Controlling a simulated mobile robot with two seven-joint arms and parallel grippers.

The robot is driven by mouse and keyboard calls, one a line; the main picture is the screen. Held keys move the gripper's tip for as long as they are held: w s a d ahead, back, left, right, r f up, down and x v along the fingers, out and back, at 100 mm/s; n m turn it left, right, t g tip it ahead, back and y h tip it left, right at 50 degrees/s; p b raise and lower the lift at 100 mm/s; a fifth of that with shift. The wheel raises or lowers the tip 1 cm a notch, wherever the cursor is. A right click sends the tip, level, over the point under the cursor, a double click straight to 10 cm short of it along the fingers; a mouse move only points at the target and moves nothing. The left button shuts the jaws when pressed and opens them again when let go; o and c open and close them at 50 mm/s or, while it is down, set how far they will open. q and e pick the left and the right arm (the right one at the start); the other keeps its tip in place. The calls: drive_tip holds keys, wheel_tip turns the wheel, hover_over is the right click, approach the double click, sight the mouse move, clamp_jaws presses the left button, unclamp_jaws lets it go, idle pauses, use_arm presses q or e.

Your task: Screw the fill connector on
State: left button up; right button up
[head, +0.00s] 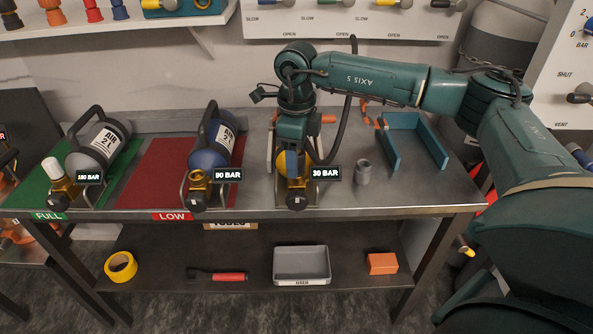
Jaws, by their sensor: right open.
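My right gripper (292,148) hangs pointing down over the cylinder labelled 30 BAR, at the middle of the bench. It is open; its fingertips are hard to make out against the cylinder. That cylinder is largely hidden by my arm; its brass valve (297,193) shows at the front, with a bit of blue and yellow behind it. A dark hose (345,125) loops down beside the gripper on the right; its lower end is hidden, so I cannot tell whether it ends in the fill connector. A small grey cylindrical piece (363,172) stands on the bench to the right. My left gripper is out of view.
A grey cylinder (97,148) lies on the green FULL mat (30,190), a blue cylinder (212,140) by the red LOW mat (150,180). A teal bracket (390,150) stands at the back right. The lower shelf holds a tray (301,281) and yellow tape (121,267).

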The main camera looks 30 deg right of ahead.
drive_tip(key=shift+f, duration=0.35)
drive_tip(key=n, duration=0.3)
drive_tip(key=shift+n, duration=0.3)
drive_tip(key=n, duration=1.1)
drive_tip(key=shift+b, duration=0.4)
drive_tip(key=shift+c, duration=0.6)
